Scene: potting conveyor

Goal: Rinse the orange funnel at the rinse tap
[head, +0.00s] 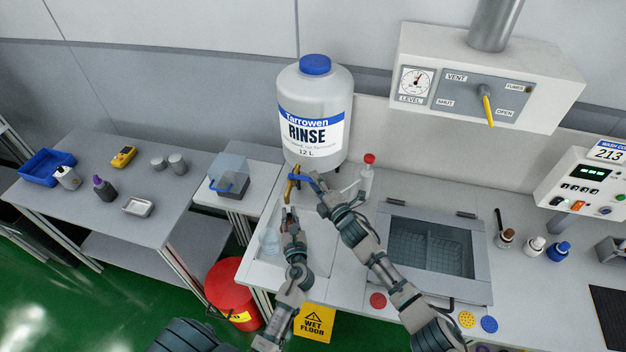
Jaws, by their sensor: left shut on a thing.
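The rinse tap (291,187) is a brass spout with a blue lever (302,178), low on the front of the large white rinse tank (312,95). My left gripper (289,217) is just below the spout, shut on the orange funnel (284,214). Only a small orange patch of the funnel shows; the gripper hides the rest. My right gripper (318,185) is at the right of the spout, close to the blue lever. I cannot tell whether it touches the lever or whether its fingers are shut. No water stream can be made out.
A closed-looking glass-lidded basin (430,248) is to the right. A red bin (233,292) and a wet-floor sign (314,323) stand on the floor.

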